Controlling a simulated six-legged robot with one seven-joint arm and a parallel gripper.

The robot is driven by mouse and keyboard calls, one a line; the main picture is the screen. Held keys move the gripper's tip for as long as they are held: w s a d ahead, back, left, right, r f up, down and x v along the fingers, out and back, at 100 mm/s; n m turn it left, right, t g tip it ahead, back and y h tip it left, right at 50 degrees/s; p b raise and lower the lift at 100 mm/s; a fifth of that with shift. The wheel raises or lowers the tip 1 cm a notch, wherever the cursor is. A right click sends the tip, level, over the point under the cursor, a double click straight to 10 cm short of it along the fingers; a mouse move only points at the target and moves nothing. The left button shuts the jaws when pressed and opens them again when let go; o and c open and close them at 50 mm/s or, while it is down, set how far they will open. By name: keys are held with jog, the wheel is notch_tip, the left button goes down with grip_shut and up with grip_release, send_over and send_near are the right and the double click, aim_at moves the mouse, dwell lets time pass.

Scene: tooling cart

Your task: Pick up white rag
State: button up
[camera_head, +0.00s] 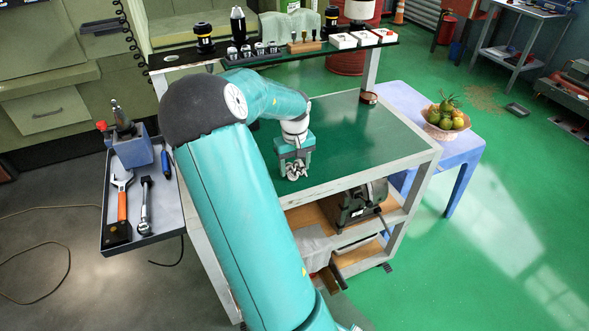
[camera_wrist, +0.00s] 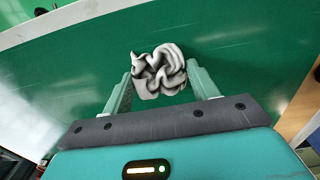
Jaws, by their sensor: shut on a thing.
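The white rag (camera_wrist: 158,72) is a crumpled, folded bundle between the two fingers of my gripper (camera_wrist: 160,88) in the wrist view. The fingers press on its left and right sides, so my gripper is shut on it. In the head view, my gripper (camera_head: 294,166) is over the front part of the cart's green top (camera_head: 350,140). The rag (camera_head: 296,172) shows there as a small pale bundle at the fingertips. I cannot tell whether the rag touches the green top or hangs just above it.
A raised shelf (camera_head: 285,56) with tool holders and small boxes runs along the back. A side tray (camera_head: 176,215) at left holds a wrench and other tools. A blue table (camera_head: 400,97) with a fruit basket (camera_head: 445,122) stands at right. The green top around my gripper is clear.

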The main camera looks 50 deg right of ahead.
aim_at(293, 166)
jog(key=shift+r, duration=0.55)
notch_tip(293, 166, up, 2)
jog(key=shift+w+r, duration=0.15)
jog(key=shift+r, duration=0.05)
jog(key=w+a+r, duration=0.4)
jog(key=w, duration=0.1)
jog(key=w+a+r, duration=0.5)
jog(key=shift+w+r, duration=0.1)
jog(key=shift+r, duration=0.15)
jog(key=o, duration=0.4)
jog(key=shift+w, duration=0.1)
jog(key=c, duration=0.3)
